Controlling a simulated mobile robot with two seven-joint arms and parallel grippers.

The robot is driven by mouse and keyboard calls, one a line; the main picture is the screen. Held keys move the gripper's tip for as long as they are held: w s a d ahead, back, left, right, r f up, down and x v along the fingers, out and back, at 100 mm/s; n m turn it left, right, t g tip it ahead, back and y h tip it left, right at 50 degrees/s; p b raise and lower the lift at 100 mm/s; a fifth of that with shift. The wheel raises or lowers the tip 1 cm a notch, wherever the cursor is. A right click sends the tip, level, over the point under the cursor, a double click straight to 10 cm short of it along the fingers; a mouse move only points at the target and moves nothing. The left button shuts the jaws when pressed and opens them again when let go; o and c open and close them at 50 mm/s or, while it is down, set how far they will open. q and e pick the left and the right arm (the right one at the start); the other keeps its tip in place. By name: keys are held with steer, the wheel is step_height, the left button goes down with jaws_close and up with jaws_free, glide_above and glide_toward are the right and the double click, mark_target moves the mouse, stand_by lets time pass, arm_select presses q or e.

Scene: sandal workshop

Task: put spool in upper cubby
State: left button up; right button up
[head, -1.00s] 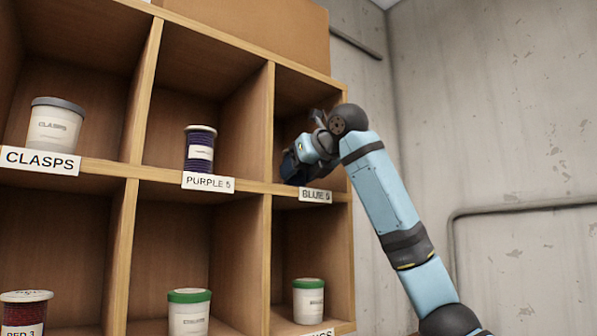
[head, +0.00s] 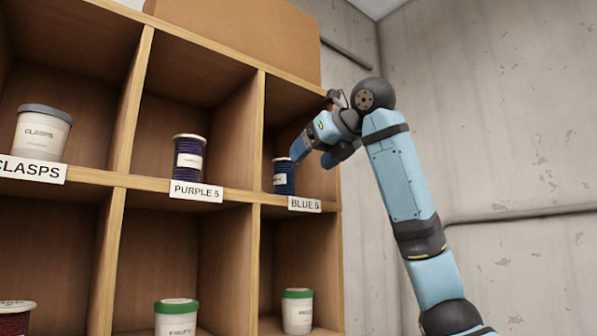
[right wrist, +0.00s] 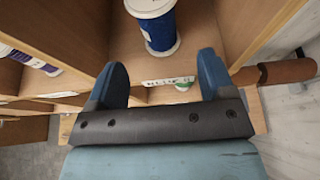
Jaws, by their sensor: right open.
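A blue spool (head: 284,177) with a white label stands upright in the upper right cubby (head: 315,178), above the tag "BLUE 5" (head: 305,204). In the right wrist view the spool (right wrist: 161,33) shows beyond my fingertips, apart from them. My right gripper (head: 308,147) is at the cubby's opening, to the right of the spool. It is open and empty, and its two blue fingers (right wrist: 160,75) are spread wide in the right wrist view. My left gripper is not in view.
A purple spool (head: 189,156) stands in the cubby to the left, above its tag. A clasps jar (head: 42,134) is further left. Green-lidded jars (head: 176,317) stand in the lower cubbies. A cardboard box (head: 240,40) sits on top. Right of the shelf is a bare wall with a pipe.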

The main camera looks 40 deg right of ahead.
steer(key=v, duration=0.2)
steer(key=shift+s+a+r, duration=0.1)
steer(key=shift+s+r, duration=0.1)
steer(key=shift+s, duration=0.15)
steer(key=shift+f, duration=0.1)
stand_by(0.3)
